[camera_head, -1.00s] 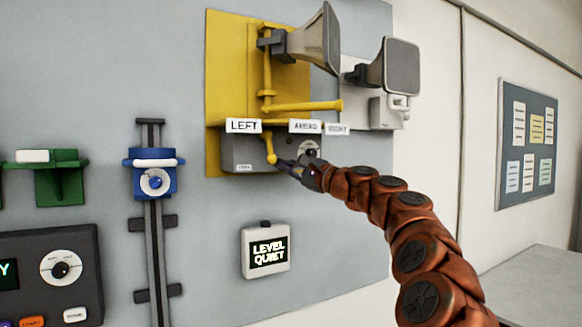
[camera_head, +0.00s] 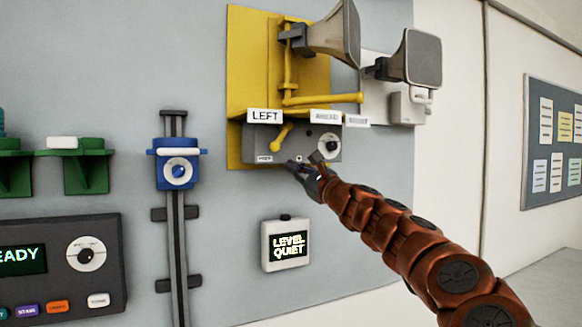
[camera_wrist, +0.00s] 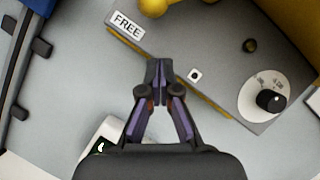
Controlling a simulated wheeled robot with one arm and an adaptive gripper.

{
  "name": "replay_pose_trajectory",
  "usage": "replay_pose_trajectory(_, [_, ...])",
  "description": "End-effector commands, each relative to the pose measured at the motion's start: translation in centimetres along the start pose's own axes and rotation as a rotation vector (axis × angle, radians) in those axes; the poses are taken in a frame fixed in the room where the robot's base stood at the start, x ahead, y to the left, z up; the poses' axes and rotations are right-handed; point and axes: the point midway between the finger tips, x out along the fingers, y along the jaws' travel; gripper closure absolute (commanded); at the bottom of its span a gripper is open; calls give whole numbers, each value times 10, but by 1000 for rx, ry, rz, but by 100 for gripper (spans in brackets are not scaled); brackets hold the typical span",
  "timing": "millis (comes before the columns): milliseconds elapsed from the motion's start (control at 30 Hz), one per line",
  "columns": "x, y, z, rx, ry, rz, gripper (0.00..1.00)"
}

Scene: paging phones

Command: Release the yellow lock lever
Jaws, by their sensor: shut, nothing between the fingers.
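The yellow lock lever (camera_head: 282,137) hangs on the front of the grey box under the yellow horn mount. It tilts down to the left, its round end above the small FREE label (camera_wrist: 127,25). In the wrist view only its rounded yellow end (camera_wrist: 152,7) shows, at the top edge. My gripper (camera_head: 296,166) is at the box's lower edge, below and right of the lever and apart from it. In the wrist view my gripper's fingers (camera_wrist: 159,68) are closed together with nothing between them.
A white dial with a black knob (camera_wrist: 269,100) is on the box's right side. Above are the long yellow handle (camera_head: 322,98) and horn (camera_head: 333,32). The blue slider (camera_head: 178,170) is left; the LEVEL QUIET display (camera_head: 287,245) is below.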

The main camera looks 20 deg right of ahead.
Motion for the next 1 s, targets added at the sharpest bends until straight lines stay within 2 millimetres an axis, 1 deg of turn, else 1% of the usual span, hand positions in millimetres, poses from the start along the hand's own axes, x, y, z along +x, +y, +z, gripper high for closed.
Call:
replay_pose_trajectory(33, [-4, 6, -12, 3, 1, -1, 100])
replay_pose_trajectory(100, [-8, 10, -24, 4, 1, -1, 100])
replay_pose_trajectory(233, [-24, 7, -22, 1, 1, -4, 100])
replay_pose_trajectory(800, [-95, 15, -20, 0, 2, -5, 100])
replay_pose_trajectory(1000, [-105, 18, -19, 0, 2, -1, 100])
